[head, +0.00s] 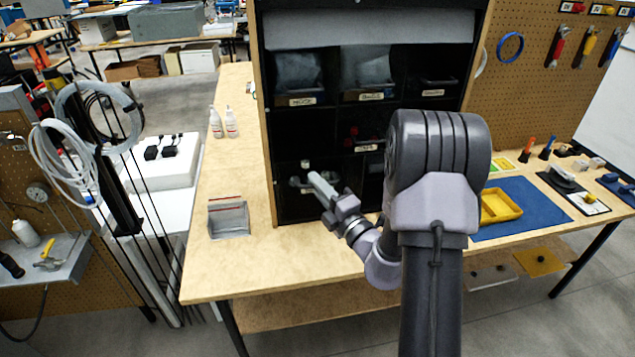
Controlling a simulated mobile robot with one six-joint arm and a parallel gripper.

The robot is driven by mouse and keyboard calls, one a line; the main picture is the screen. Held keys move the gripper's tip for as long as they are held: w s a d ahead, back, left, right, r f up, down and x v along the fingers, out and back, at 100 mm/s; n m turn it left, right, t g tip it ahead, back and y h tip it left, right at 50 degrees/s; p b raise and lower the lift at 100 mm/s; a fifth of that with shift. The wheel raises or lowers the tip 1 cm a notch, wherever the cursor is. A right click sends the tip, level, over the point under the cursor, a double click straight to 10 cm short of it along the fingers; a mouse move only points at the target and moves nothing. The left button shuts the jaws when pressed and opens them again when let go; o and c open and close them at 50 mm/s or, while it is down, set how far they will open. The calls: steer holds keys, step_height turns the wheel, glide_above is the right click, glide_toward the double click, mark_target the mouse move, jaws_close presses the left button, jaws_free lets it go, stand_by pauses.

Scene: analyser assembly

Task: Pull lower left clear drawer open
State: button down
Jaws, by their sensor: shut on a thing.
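The black cabinet (269,115) stands on the wooden bench and holds rows of clear drawers with labels on their fronts. The lower left clear drawer (296,182) is at the bottom left of the cabinet, dark and partly hidden by my gripper. My gripper (316,178) reaches in from the right and is shut at this drawer's front. The exact contact on the drawer is too small to make out. I cannot tell how far the drawer stands out from the cabinet.
A small clear bin (229,220) lies on the bench at left, with two white bottles (223,122) behind it. Right of my arm, a yellow tray (498,207) sits on a blue mat (535,205). The bench in front of the cabinet's left side is clear.

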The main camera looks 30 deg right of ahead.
stand_by(0.3)
steer(key=c, duration=1.8)
jaws_free()
steer(key=shift+s, duration=0.1)
steer(key=p+v, duration=0.2)
steer(key=v, duration=1.5)
steer(key=shift+s+p, duration=0.2)
steer(key=shift+p, duration=0.2)
